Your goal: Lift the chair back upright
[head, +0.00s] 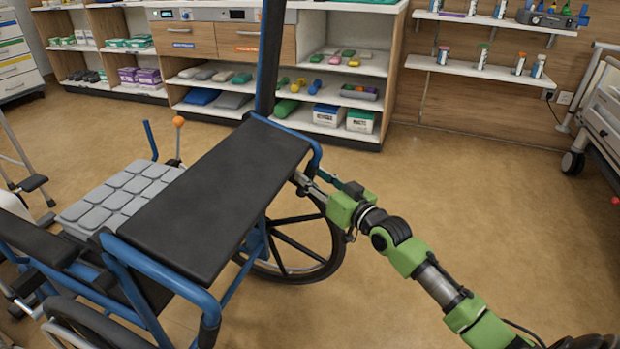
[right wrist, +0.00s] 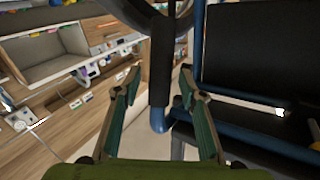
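The wheelchair (head: 108,250) has a blue tube frame and a grey padded seat cushion (head: 118,198). Its black back panel (head: 218,195) lies tipped over at a low slant in the head view, not upright. My right gripper (head: 312,187) is at the far right corner of the panel, beside the blue frame. In the right wrist view its two fingers (right wrist: 161,78) are spread apart, with a black grip (right wrist: 161,62) ending in blue tube between them. I cannot tell whether a finger touches it. My left gripper is not in view.
A wheel (head: 335,245) stands below my right gripper. A dark upright post (head: 268,60) rises at the panel's far end. Shelves (head: 340,65) line the back wall, and a bed (head: 605,105) stands at the right. The floor (head: 480,200) between is clear.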

